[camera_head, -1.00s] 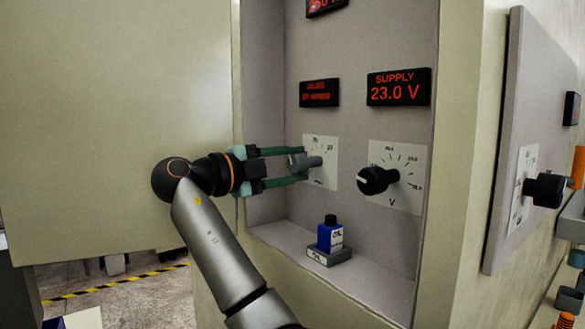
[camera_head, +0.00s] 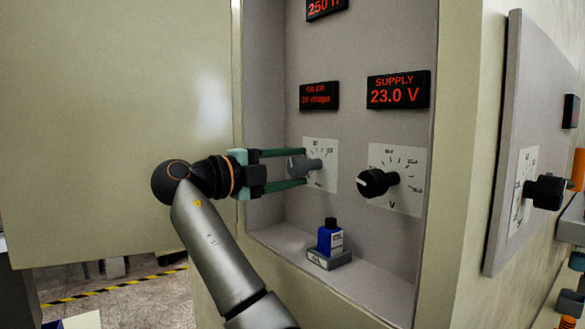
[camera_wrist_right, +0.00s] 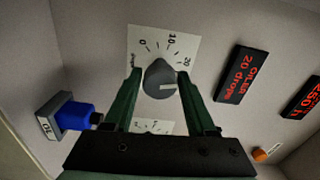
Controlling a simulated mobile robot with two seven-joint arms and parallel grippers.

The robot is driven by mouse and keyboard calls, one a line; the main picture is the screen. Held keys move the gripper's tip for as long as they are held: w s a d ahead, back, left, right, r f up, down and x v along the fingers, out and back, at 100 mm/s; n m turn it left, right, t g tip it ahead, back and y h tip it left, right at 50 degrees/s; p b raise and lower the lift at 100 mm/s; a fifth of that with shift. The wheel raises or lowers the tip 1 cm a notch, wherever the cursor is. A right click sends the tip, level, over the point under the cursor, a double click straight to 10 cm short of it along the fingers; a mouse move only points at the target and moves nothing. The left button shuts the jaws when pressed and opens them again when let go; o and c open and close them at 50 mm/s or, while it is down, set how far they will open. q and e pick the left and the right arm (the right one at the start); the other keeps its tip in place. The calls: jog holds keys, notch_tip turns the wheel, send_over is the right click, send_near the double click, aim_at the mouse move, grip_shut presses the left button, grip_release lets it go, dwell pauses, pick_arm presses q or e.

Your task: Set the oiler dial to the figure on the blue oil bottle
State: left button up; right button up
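The grey oiler dial (camera_head: 306,164) sits on a white scale plate in the recessed panel; it also shows in the right wrist view (camera_wrist_right: 160,79). Its white mark points right, on the side of the 20. The oiler display (camera_wrist_right: 241,76) reads 20 drops. My right gripper (camera_head: 308,168) has its two green fingers on either side of the dial; it looks open, with narrow gaps beside the dial. The blue oil bottle (camera_head: 330,240) stands upright on a grey holder (camera_head: 328,259) below the dial. Its label figure is too small to read. My left gripper is out of view.
The supply dial (camera_head: 376,181) is close by on the right, under a supply display (camera_head: 398,89) reading 23.0 V. The recess has side walls and a ledge. A hinged-looking grey panel (camera_head: 525,110) with another black dial (camera_head: 545,191) stands farther right.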

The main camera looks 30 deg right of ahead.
jog(key=o, duration=0.3)
jog(key=s+a, duration=0.1)
jog(key=a, duration=1.1)
jog(key=shift+a+p, duration=0.25)
jog(key=shift+p, duration=0.05)
